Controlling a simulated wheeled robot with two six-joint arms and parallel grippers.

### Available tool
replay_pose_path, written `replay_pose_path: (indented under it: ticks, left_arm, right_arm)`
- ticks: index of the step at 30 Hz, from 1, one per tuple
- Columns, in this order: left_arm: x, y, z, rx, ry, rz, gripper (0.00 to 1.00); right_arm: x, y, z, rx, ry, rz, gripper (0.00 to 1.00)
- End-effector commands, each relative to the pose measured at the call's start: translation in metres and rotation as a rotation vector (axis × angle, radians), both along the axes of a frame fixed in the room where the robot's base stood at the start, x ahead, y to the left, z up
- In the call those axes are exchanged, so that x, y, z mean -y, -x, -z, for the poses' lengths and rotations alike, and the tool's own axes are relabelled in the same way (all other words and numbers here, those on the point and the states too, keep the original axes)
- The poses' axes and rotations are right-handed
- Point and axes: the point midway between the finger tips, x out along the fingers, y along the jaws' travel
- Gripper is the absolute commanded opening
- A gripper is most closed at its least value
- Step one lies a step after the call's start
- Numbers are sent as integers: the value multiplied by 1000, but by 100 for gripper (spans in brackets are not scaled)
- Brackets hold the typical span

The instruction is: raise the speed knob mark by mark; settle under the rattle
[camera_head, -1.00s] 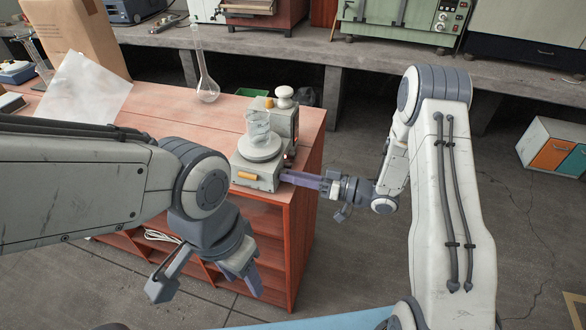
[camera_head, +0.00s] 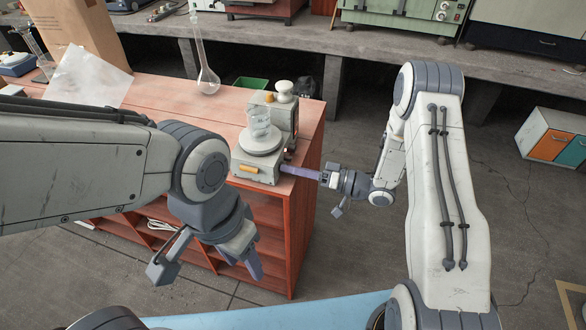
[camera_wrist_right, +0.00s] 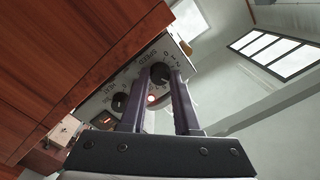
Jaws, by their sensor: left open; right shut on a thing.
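A grey stirrer hotplate (camera_head: 252,172) stands near the right end of the red wooden bench. A glass beaker (camera_head: 260,122) sits on its round top plate. In the right wrist view its panel carries a black speed knob (camera_wrist_right: 160,72) with numbers around it, and a heat knob (camera_wrist_right: 120,102) beside it. A small red light glows on the panel. My right gripper (camera_wrist_right: 158,82) is shut on the speed knob, one finger on each side; in the head view it reaches the hotplate's right side (camera_head: 284,170). My left gripper (camera_head: 208,276) is open and empty in front of the bench.
A tall flask (camera_head: 207,80), a green tray (camera_head: 250,83) and a paper sheet (camera_head: 92,82) are on the bench (camera_head: 160,100). A brown bag (camera_head: 75,35) stands at the back left.

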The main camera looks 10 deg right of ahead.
Motion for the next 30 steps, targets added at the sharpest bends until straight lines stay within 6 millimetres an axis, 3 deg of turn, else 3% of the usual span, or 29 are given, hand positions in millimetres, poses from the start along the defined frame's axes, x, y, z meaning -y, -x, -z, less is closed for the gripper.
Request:
replay_pose_path:
  ticks: [2,3,5,6,17,30]
  left_arm:
    - [0,0,0,0,0,0,50]
    - [0,0,0,0,0,0,50]
    - [0,0,0,0,0,0,50]
    - [0,0,0,0,0,0,50]
    - [0,0,2,0,0,0,50]
    - [0,0,17,0,0,0,50]
  right_arm:
    - [0,1,1,-2,0,-1,0]
    - [0,1,1,-2,0,-1,34]
    - [0,1,1,-2,1,-1,57]
    - [0,1,1,-2,1,-1,61]
    - [4,2,1,1,1,1,61]
    - [76,34,2,1,2,4,61]
